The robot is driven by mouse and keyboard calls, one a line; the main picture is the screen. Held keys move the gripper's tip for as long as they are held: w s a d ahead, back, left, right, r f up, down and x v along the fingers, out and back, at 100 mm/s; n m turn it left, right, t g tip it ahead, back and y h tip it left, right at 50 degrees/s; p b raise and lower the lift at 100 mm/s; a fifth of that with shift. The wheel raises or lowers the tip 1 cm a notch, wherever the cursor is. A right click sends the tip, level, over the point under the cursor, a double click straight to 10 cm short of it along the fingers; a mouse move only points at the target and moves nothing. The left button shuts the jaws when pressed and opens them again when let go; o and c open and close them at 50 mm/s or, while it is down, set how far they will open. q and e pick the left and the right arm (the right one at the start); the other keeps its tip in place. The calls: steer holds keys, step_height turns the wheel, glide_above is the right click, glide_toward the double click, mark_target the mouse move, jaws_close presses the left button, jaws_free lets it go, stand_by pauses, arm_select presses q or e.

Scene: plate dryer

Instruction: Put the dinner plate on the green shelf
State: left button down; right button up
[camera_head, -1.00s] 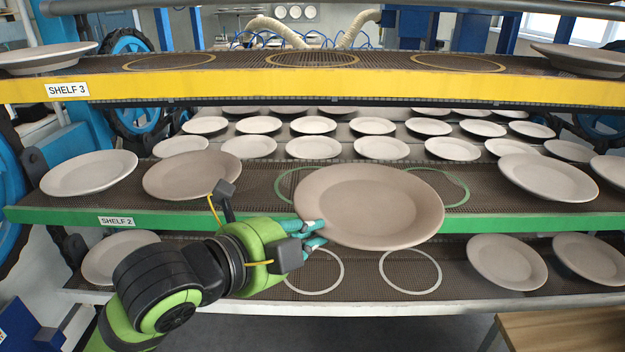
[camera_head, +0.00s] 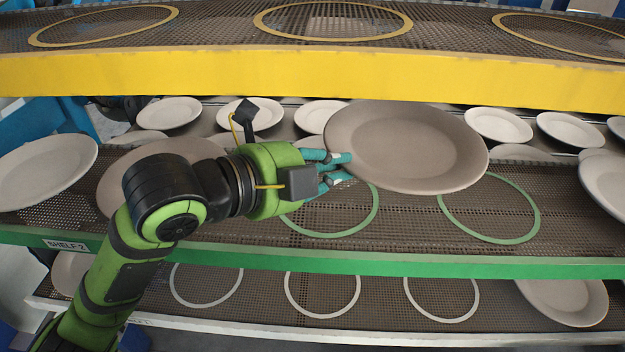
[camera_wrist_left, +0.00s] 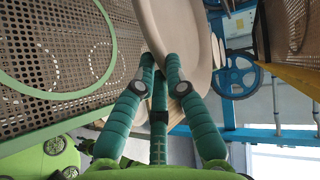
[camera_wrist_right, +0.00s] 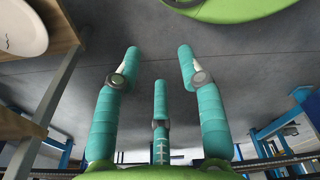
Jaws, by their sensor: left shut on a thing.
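The dinner plate (camera_head: 405,148) is a beige-grey round plate in the head view. My left gripper (camera_head: 343,170) is shut on its left rim and holds it above the green shelf (camera_head: 400,264), below the yellow shelf. The plate is tilted a little and looks apart from the mesh. The green shelf has two empty green rings, one (camera_head: 340,218) below left of the plate and one (camera_head: 490,210) below right. In the left wrist view the plate (camera_wrist_left: 180,40) sits between the teal fingers. My right gripper (camera_wrist_right: 158,75) shows only in its wrist view, with fingers spread and empty.
The yellow shelf (camera_head: 300,78) is close above. Plates stand on the green shelf at the left (camera_head: 45,170) and at the right edge (camera_head: 605,180). Several white plates sit on a rack behind. The white lower shelf (camera_head: 230,323) has empty white rings.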

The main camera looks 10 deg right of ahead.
arm_select(q)
steer(key=w+a+f+p, duration=0.1)
steer(key=w+a+f, duration=0.1)
steer(key=a, duration=0.2)
steer(key=p, duration=0.2)
glide_above(261, 227)
steer(key=d, duration=0.1)
step_height(261, 227, down, 4)
steer(key=shift+s+r, duration=0.1)
steer(key=shift+r, duration=0.1)
steer(key=shift+w+a+f, duration=0.2)
steer(key=shift+a+f, duration=0.15)
steer(key=shift+a, duration=0.1)
steer(key=shift+f+p, duration=0.85)
steer(key=shift+f, duration=1.15)
arm_select(e)
steer(key=r, duration=0.1)
steer(key=s+r, duration=0.1)
steer(key=r, duration=0.2)
steer(key=shift+s+a+r, duration=0.15)
steer(key=shift+s+r, duration=0.2)
steer(key=shift+r, duration=0.05)
arm_select(q)
steer(key=c, duration=1.4)
jaws_free()
steer(key=shift+f, duration=0.25)
steer(key=shift+o, duration=0.6)
steer(key=shift+s, duration=0.1)
arm_select(e)
steer(key=shift+s, duration=0.1)
